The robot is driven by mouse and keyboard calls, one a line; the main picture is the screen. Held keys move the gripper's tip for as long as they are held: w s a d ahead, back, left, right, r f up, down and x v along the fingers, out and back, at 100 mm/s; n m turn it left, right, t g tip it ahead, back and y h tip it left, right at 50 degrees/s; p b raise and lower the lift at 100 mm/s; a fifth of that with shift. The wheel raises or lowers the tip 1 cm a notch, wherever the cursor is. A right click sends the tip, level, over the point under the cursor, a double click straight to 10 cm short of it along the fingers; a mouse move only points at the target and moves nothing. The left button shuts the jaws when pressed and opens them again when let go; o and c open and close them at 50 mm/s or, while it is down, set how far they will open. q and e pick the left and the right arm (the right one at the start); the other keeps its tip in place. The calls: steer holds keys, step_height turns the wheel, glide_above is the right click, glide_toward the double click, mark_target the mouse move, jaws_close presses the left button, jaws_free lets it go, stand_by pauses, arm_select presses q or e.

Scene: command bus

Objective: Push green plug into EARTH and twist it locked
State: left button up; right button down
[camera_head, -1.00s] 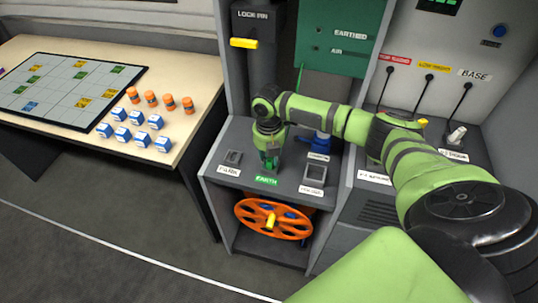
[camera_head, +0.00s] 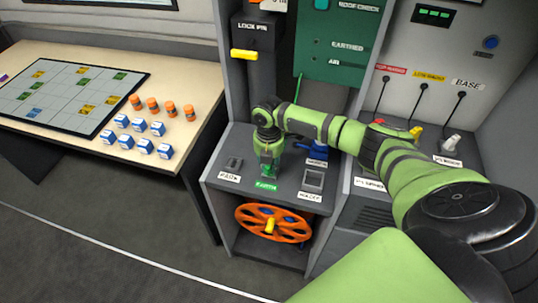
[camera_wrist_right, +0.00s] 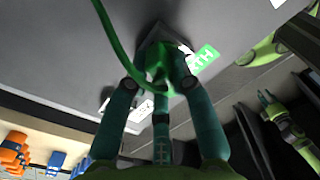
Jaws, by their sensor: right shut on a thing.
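My right gripper (camera_head: 268,168) points down over the shelf of the grey cabinet, just behind the green EARTH label (camera_head: 265,185). The EARTH label (camera_wrist_right: 205,58) shows right beside the plug there. A grey socket plate (camera_wrist_right: 168,36) shows partly behind the plug. The fingers hide how deep the plug sits and how far it is turned.
An orange reel (camera_head: 272,222) sits below the shelf. Grey sockets flank the EARTH place, one at left (camera_head: 233,164) and one at right (camera_head: 313,180). A yellow lock-pin handle (camera_head: 244,55) sticks out above. A table (camera_head: 95,60) with small boxes and orange cylinders stands at left.

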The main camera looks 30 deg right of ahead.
steer(key=shift+s+m+p, duration=0.1)
steer(key=shift+m+p, duration=0.8)
steer(key=shift+m, duration=0.3)
steer(key=shift+f+m, duration=0.1)
steer(key=shift+m, duration=0.6)
steer(key=shift+p, duration=0.35)
steer(key=shift+m+p, duration=0.45)
steer(key=shift+m, duration=0.05)
steer(key=shift+d+m, duration=0.1)
steer(key=shift+m, duration=0.3)
steer(key=c, duration=1)
jaws_free()
